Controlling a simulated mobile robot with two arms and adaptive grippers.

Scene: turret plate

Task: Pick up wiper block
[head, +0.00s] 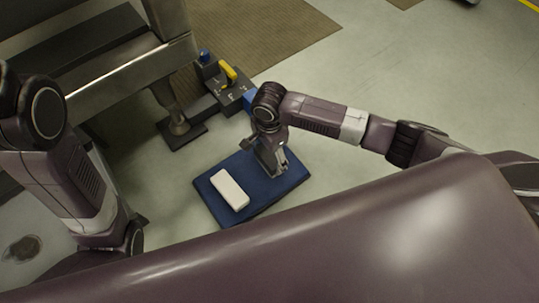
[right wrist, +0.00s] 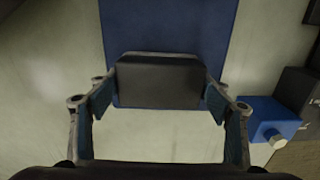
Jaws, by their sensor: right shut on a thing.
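A dark grey block (right wrist: 158,82), which I take for the wiper block, sits between the fingers of my right gripper (right wrist: 160,92) in the right wrist view. The gripper is shut on it, with one finger at each side. In the head view my right gripper (head: 273,162) points down over the right part of a blue mat (head: 258,198); the block is hard to make out there. I cannot tell whether the block touches the mat. My left gripper is not in view; only part of the left arm shows.
A white block (head: 229,189) lies on the mat, left of my right gripper. Behind stands a dark fixture with a yellow part (head: 228,71) and blue parts. A metal bench (head: 130,70) with a footed leg is at the upper left. Floor right of the mat is clear.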

